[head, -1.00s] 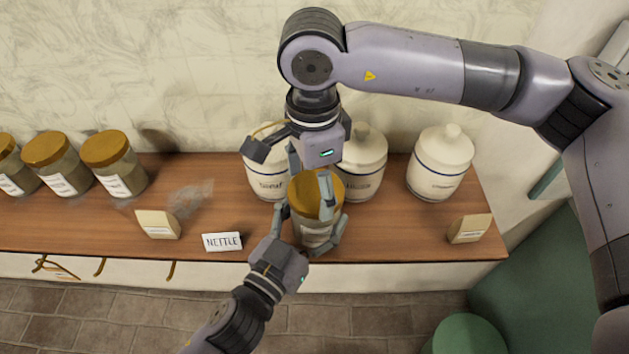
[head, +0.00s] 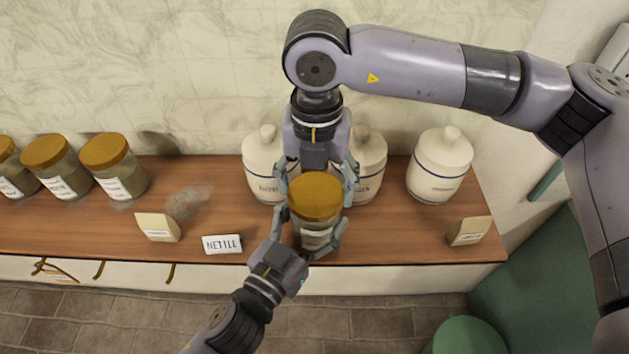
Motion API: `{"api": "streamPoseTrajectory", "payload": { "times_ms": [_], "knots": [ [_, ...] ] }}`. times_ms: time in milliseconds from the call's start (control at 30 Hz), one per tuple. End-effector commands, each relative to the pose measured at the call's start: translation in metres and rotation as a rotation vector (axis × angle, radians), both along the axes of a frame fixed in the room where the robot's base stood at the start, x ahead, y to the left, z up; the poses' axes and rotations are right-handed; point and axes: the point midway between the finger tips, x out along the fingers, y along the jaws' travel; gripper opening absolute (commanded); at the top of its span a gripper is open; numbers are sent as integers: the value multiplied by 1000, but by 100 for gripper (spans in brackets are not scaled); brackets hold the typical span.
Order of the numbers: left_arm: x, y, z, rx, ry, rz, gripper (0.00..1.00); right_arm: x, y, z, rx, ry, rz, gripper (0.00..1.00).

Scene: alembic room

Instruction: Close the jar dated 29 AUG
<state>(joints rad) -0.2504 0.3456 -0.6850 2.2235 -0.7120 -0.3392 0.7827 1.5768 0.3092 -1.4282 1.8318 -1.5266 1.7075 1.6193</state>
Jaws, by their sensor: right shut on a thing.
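A glass jar (head: 316,237) with a golden-brown lid (head: 315,195) on top stands near the front of the wooden counter. Its label is partly covered and I cannot read a date on it. My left gripper (head: 308,228) comes from the front, its fingers on both sides of the jar body, shut on it. My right gripper (head: 316,178) points down from above and behind, its fingers on either side of the lid, shut on it. The lid looks level; whether it is fully seated is hard to tell.
Several similar lidded jars (head: 118,185) stand at the left. White canisters (head: 440,168) stand behind and to the right. A NETTLE card (head: 222,244), a left paper packet (head: 157,228) and a right packet (head: 469,232) lie on the counter (head: 400,230). A smoky grey patch is near the left packet.

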Motion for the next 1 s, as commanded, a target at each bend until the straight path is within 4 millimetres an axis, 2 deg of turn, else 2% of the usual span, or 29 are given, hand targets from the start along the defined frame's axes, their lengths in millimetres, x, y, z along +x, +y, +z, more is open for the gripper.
{"api": "streamPoseTrajectory", "payload": {
  "times_ms": [400,600,767,800,1000],
  "knots": [
    [0,0,-2,3,5,1,0,-1,-3,1,2,-3,-848,61],
    [0,0,-2,3,5,1,0,-2,-3,1,2,-3,-1187,61],
    [0,0,-2,3,5,1,0,-2,-3,1,2,-3,-1185,61],
    [0,0,-2,3,5,1,0,-2,-3,1,2,-3,-1185,76],
    [0,0,-2,3,5,1,0,-2,-3,0,1,-2,-1183,89]
  ]
}}
